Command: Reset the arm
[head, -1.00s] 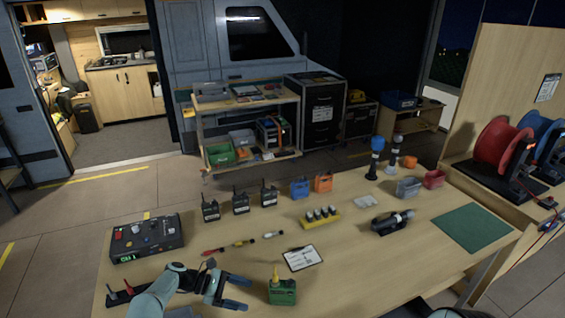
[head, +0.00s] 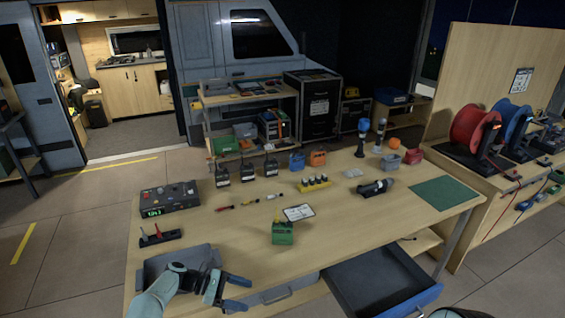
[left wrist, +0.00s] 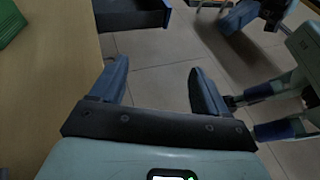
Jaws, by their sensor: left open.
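My left gripper (head: 242,294) is open and empty in the head view. It hangs at the front left edge of the workbench (head: 350,225), over or just beside a grey open tray (head: 165,258). In the left wrist view my left gripper (left wrist: 157,72) has its two blue fingers spread with bare floor between them. Pale and blue parts at the right of the left wrist view look like my own body.
A green container (head: 283,232) and a white card (head: 298,212) lie near the gripper. An open drawer (head: 375,282) juts out at the front right. A control box (head: 170,198) and several radios stand at the back left. Cable reels (head: 475,125) are at the right.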

